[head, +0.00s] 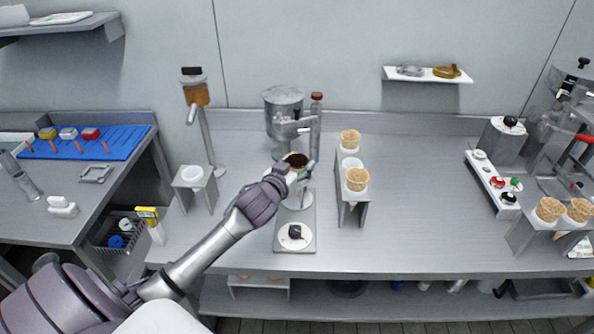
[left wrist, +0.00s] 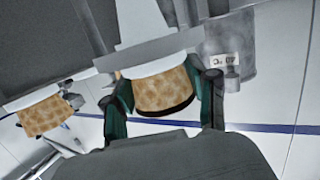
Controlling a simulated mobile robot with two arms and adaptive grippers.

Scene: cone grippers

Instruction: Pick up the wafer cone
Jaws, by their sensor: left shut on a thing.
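My left gripper (head: 298,172) is shut on a wafer cone (head: 297,159) with a dark brown top, above a grey plate at the middle of the counter. In the left wrist view, the green fingers of my left gripper (left wrist: 163,100) stand on both sides of the wafer cone (left wrist: 165,90). Its waffle-patterned part and dark rim show, with a white part beside it. The fingers hide some of the cone in the head view. My right gripper is not in view.
A holder (head: 345,210) just right of the gripper bears two other wafer cones (head: 357,180). A grey metal machine (head: 283,100) stands behind my gripper. More cones (head: 550,209) stand far right.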

